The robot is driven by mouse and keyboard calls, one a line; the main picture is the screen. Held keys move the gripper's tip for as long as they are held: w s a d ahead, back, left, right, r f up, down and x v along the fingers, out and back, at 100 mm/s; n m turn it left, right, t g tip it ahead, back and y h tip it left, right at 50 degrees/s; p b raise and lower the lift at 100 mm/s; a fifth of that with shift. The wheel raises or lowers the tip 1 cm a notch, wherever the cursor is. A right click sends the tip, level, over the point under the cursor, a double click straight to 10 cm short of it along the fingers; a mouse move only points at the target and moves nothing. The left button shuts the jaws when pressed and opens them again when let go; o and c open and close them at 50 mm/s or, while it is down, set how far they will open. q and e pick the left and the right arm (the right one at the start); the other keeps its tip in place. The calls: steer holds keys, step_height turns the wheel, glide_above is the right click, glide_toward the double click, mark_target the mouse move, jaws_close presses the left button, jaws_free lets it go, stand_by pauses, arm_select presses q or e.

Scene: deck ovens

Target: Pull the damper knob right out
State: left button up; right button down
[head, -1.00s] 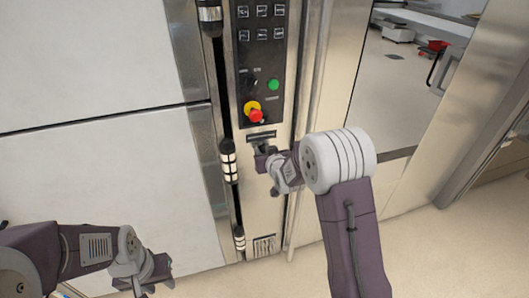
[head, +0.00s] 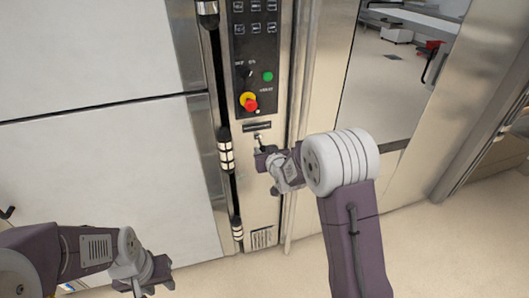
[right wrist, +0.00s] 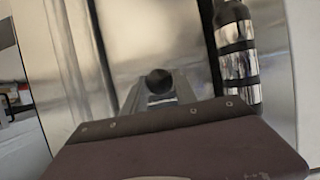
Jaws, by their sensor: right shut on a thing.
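The damper knob (right wrist: 159,80) is a small dark ball, seen in the right wrist view at the tips of my right gripper (right wrist: 158,94). In the head view my right gripper (head: 263,158) is shut on it, low on the oven's front strip, and hides the ball. A short thin bright rod (head: 260,141) shows between the gripper and the panel, just under a dark slot. My left gripper (head: 152,276) is at the lower left, open and empty, away from the knob.
The control panel (head: 256,55) with a red and yellow button (head: 250,103) and a green button (head: 267,77) is above the knob. A black handle bar with metal bands (head: 226,150) runs close on the left. Open floor (head: 440,240) lies to the right.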

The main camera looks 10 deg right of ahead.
steer(key=shift+f, duration=0.2)
steer(key=c, duration=1)
jaws_free()
steer(key=shift+w, duration=0.1)
